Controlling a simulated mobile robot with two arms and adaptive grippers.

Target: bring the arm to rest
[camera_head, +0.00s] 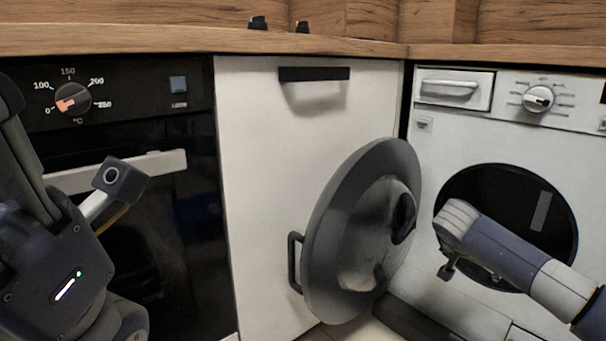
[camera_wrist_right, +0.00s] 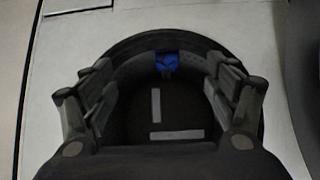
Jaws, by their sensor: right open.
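My right arm comes in from the right in the head view, its blue and grey links in front of the washing machine's round opening (camera_head: 553,205). The fingers of my right gripper are hard to make out there. In the right wrist view my right gripper (camera_wrist_right: 155,78) is open, its two fingers spread wide with nothing between them. Beyond the fingers is a dark round opening (camera_wrist_right: 128,48) with a small blue thing (camera_wrist_right: 166,62) at its far side. My left arm stands at the left in the head view. The fingers of my left gripper do not show.
The washing machine's round grey door (camera_head: 335,215) stands open, left of my right arm. Behind it is a white cabinet door (camera_head: 255,180) with a black handle. A black oven (camera_head: 180,240) is behind my left arm. A wooden worktop (camera_head: 180,39) runs above.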

